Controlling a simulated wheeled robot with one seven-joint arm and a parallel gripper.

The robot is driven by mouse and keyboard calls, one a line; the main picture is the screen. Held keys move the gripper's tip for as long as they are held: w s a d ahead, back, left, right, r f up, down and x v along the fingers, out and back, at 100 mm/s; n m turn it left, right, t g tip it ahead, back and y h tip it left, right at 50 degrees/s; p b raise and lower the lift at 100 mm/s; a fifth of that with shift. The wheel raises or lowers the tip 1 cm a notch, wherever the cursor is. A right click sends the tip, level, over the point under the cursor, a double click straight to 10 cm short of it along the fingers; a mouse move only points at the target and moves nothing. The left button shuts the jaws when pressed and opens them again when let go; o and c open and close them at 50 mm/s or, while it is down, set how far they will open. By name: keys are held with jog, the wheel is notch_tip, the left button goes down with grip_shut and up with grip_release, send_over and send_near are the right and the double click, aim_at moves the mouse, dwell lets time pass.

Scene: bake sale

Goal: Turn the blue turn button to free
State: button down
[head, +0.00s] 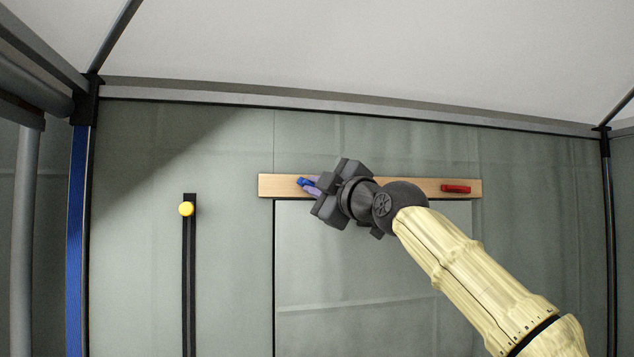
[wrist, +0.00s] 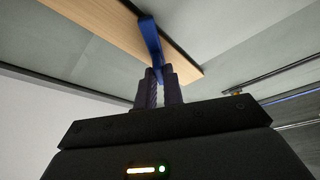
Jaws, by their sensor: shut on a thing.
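The blue turn button (head: 304,182) is on the left part of a wooden rail (head: 424,184) on the back wall. It also shows in the wrist view (wrist: 150,38), where it reaches across the rail's edge at a slant. My gripper (head: 313,186) is at the button, and its fingertips (wrist: 158,76) are shut on the button's near end. In the head view my gripper hides part of the button and the middle of the rail.
A red turn button (head: 456,188) lies level at the rail's right end. A panel (head: 345,285) sits below the rail. To the left, a yellow knob (head: 186,209) is on a dark vertical track (head: 189,280). Frame posts stand at both sides.

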jog(key=n+g+p, duration=0.2)
jog(key=n+p, duration=0.1)
jog(key=n, duration=0.2)
jog(key=shift+r, duration=0.15)
dwell(0.4)
jog(key=c, duration=1.5)
grip_release()
